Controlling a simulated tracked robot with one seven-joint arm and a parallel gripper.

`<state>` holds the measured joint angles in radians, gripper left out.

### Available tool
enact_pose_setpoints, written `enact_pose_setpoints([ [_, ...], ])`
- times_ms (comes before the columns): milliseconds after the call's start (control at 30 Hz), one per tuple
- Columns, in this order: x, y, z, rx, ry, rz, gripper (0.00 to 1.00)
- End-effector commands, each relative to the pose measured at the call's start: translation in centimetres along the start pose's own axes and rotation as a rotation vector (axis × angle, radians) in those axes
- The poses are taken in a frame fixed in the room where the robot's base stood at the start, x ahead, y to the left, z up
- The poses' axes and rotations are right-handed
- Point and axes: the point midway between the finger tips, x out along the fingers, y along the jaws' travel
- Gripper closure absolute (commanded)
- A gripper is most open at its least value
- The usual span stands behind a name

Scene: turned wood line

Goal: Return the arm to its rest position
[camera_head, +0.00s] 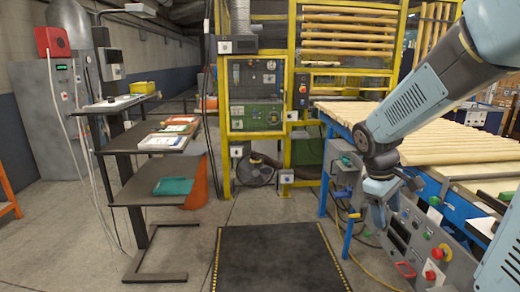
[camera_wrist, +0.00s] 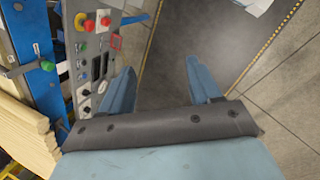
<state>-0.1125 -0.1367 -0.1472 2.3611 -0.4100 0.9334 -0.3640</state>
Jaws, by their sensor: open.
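My gripper (camera_wrist: 160,90) shows in the wrist view with its two blue fingers spread wide apart and nothing between them. Beyond the fingers lies the dark floor mat. In the head view my arm comes in from the upper right and bends down, and my gripper (camera_head: 377,215) hangs at its end, pointing down. It is in front of the control panel (camera_head: 412,238) of the wood line, and from this view I cannot tell the gap between them. The panel also shows left of the fingers in the wrist view (camera_wrist: 92,68).
The blue-framed table (camera_head: 335,170) with light wood rods (camera_head: 450,143) stands on the right. A yellow guarded machine (camera_head: 228,120) is at the back. A dark shelf stand (camera_head: 155,190) with trays is on the left. The black mat (camera_head: 275,260) in front is clear.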

Motion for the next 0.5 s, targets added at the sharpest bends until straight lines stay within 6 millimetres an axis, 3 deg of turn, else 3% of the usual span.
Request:
enact_pose_setpoints([
  [500, -8.6, -5.7, 4.8, 0.402, 0.337, -0.074, 0.37],
])
